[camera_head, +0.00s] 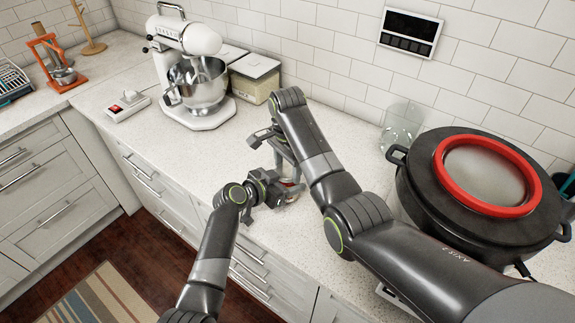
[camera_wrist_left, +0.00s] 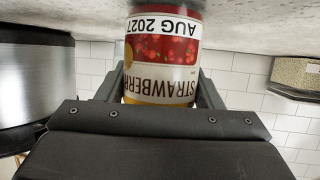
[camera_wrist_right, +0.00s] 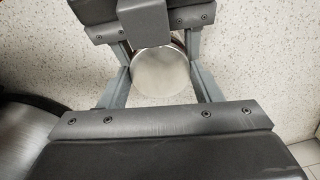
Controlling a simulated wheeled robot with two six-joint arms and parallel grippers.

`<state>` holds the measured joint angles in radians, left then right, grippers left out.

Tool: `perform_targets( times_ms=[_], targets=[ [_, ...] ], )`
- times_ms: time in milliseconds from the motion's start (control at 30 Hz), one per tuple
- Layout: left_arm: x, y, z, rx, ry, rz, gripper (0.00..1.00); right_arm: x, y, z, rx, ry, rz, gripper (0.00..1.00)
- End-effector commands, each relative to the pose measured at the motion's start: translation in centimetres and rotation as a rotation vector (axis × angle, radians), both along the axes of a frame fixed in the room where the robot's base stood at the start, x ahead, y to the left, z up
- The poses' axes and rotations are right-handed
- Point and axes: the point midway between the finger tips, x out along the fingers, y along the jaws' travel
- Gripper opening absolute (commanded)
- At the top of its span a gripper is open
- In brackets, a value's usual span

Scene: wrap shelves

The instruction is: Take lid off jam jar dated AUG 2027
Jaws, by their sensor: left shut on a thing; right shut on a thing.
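A jam jar (camera_wrist_left: 163,55) with a strawberry label marked AUG 2027 stands on the counter. Its label appears upside down in the left wrist view. My left gripper (camera_wrist_left: 160,88) is shut around the jar's sides. A round, pale metallic lid (camera_wrist_right: 160,72) shows from above in the right wrist view. My right gripper (camera_wrist_right: 161,80) is shut on this lid from above. In the head view both grippers meet near the counter's front edge, and they mostly hide the jar. I cannot tell whether the lid is seated or loose.
A stand mixer (camera_head: 190,38) and a lidded box (camera_head: 256,82) stand at the back. A glass jar (camera_head: 402,128) is by the wall. A large dark pot (camera_head: 425,205) with a red-rimmed lid stands right, close to my right arm.

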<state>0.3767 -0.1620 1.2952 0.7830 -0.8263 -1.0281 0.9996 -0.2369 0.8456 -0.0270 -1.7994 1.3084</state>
Motion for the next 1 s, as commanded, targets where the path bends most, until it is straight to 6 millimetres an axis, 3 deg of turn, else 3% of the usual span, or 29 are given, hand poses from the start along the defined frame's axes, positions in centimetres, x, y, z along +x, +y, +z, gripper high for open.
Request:
perform_targets(
  times_ms=[300,500,900,933,1000],
  targets=[
    [0.0,0.01,0.0,0.001,-0.001,0.0,0.0,0.06,0.01,0.12,0.0,-0.001,0.494,0.31],
    [0.0,0.01,0.0,0.001,-0.001,0.0,0.0,0.06,0.0,0.15,0.0,-0.002,0.721,0.31],
    [0.0,0.01,0.01,0.001,-0.001,0.0,0.0,0.08,0.0,0.16,0.0,-0.002,0.781,0.31],
    [0.0,0.01,0.01,0.001,-0.001,0.0,0.0,0.08,0.0,0.17,0.0,-0.002,0.781,0.59],
    [0.0,0.01,0.01,0.001,-0.001,0.0,0.0,0.08,0.0,0.16,0.0,-0.002,0.78,0.68]
  ],
)
